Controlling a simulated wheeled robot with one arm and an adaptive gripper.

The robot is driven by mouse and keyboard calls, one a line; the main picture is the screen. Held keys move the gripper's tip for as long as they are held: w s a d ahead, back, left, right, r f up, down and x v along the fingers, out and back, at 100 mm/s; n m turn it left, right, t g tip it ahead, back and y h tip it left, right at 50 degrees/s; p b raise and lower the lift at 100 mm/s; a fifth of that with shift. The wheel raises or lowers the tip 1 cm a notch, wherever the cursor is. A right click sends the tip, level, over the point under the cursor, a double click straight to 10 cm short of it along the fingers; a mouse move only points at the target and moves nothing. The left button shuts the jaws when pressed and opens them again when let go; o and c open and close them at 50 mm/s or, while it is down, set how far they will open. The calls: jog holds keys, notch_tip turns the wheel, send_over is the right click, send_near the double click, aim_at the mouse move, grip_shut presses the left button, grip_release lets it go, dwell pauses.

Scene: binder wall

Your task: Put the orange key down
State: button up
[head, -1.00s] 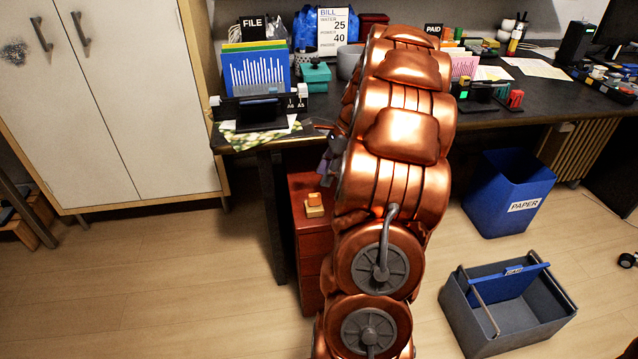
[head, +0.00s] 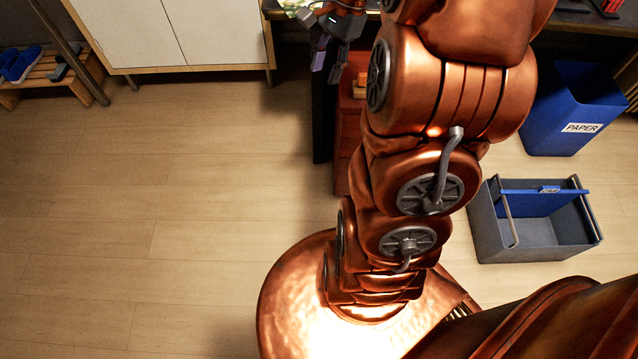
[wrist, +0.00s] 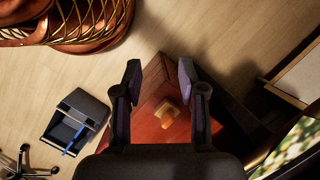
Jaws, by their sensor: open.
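A small orange piece (head: 361,80) sits on the red drawer unit (head: 347,135), partly hidden behind my arm in the head view. In the wrist view the orange piece (wrist: 168,112) shows on the reddish top of the drawer unit (wrist: 150,82), with a paler block part. I cannot make out a key shape in it. My gripper (wrist: 160,74) is open, its two fingers apart with nothing between them, and it points down at the drawer top. In the head view my gripper (head: 328,66) is just left of the orange piece.
The desk edge with a green patterned cloth (wrist: 296,148) is close beside my gripper. A white cabinet (head: 190,32) stands at the back left. A blue paper bin (head: 570,105) and a grey box with a blue panel (head: 535,225) stand at the right. The left floor is clear.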

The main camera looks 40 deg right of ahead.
jog(key=s+a+n+g+h, duration=0.1)
jog(key=s+a+n, duration=0.3)
jog(key=a, duration=0.2)
jog(key=s+a+n+g, duration=0.1)
jog(key=s+a+n, duration=0.3)
jog(key=a, duration=0.3)
jog(key=s+a+f+n+h, duration=0.1)
jog(key=s+a+n, duration=0.1)
jog(key=s+n, duration=0.2)
jog(key=s+a+f+n+g+h, duration=0.1)
jog(key=s+a+f+n, duration=0.1)
jog(key=s+n, duration=0.3)
jog(key=s+a, duration=0.1)
jog(key=s, duration=0.2)
jog(key=shift+s+h, duration=0.3)
jog(key=shift+s, duration=0.05)
